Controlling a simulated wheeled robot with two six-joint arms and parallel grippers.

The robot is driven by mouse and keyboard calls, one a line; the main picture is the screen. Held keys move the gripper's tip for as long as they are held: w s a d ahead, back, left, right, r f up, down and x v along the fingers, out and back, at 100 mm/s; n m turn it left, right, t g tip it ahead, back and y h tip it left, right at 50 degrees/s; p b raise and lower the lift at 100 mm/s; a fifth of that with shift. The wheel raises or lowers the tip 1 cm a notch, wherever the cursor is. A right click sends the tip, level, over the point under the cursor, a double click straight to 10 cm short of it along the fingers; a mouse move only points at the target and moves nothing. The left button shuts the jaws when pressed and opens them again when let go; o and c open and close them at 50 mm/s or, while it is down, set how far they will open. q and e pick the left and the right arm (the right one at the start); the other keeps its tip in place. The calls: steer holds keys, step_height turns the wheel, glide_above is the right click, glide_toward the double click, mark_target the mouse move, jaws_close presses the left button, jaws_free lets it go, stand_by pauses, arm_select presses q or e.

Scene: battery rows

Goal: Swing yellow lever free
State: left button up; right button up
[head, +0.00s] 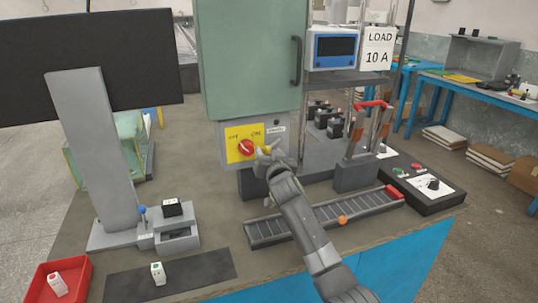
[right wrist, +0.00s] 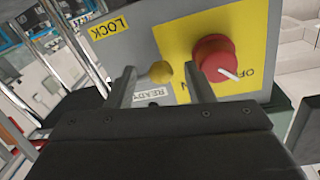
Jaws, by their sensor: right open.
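The yellow lever shows as a round yellow knob (right wrist: 161,71) on the grey switch box in the right wrist view. In the head view a bit of yellow (head: 266,149) shows by my fingertips. My right gripper (right wrist: 160,88) is open, with one finger on each side of the knob in the picture. I cannot tell whether either finger touches it. In the head view my right gripper (head: 268,152) is at the front of the box, just right of the red rotary switch (head: 246,147). My left gripper is not in view.
The red switch (right wrist: 214,57) sits on a yellow plate close beside one finger. A yellow LOCK label (right wrist: 109,27) and a white READY label (right wrist: 150,94) are on the box. A green cabinet (head: 248,60) stands above. A slatted track (head: 325,218) lies below my right arm.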

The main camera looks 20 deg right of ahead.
steer(key=c, duration=1)
steer(key=d+f+n+t+y+p, duration=0.1)
steer(key=d+n, duration=0.4)
steer(key=n, duration=0.9)
step_height(320, 180, down, 2)
steer(key=shift+f+n+y+p, duration=0.15)
steer(key=shift+n+y+p, duration=0.2)
steer(key=shift+p, duration=0.2)
steer(key=shift+w+d, duration=0.1)
steer(key=shift+d, duration=0.05)
